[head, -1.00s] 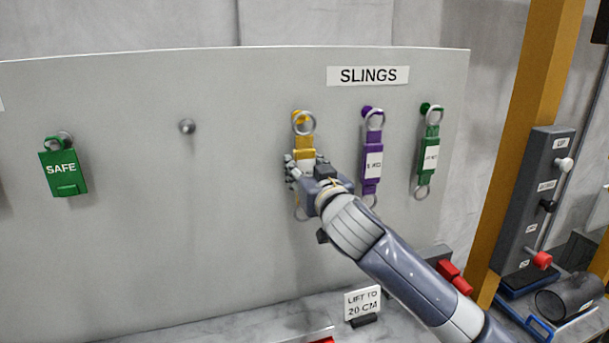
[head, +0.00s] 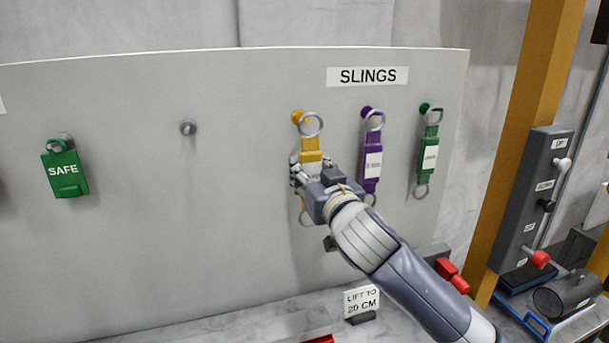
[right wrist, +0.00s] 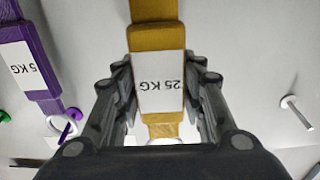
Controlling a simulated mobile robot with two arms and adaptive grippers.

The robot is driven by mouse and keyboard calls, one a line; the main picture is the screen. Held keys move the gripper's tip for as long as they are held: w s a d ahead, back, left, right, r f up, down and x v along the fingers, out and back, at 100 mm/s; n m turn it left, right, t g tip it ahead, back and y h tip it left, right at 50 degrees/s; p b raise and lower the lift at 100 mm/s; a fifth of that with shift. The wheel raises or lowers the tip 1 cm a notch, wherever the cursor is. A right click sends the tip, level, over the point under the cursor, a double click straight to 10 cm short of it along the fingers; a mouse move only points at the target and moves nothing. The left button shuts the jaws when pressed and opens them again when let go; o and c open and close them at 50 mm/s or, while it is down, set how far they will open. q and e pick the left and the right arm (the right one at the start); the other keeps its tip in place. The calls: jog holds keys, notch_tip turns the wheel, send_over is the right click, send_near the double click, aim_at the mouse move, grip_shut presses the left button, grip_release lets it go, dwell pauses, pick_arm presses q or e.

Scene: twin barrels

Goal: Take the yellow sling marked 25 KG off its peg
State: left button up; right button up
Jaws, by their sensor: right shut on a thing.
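The yellow sling (head: 311,146) hangs on the grey board under the SLINGS sign, with a metal ring at its top next to a yellow peg (head: 298,117). The ring now sits a little right of the peg's yellow disc; I cannot tell whether the peg is still inside it. My right gripper (head: 308,173) is shut on the sling's middle. In the right wrist view the yellow sling (right wrist: 157,38) shows upside down between both fingers, with a white 25 KG label. My left gripper is out of view.
A purple sling (head: 371,170) hangs close to the right of my gripper, then a green sling (head: 429,152). A bare peg (head: 188,128) and a green SAFE tag (head: 65,173) are to the left. A LIFT TO 20 CM sign (head: 361,303) stands below. An orange post (head: 533,110) rises at right.

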jog(key=shift+p+v, duration=0.6)
jog(key=shift+v, duration=2.95)
jog(key=shift+r, duration=0.1)
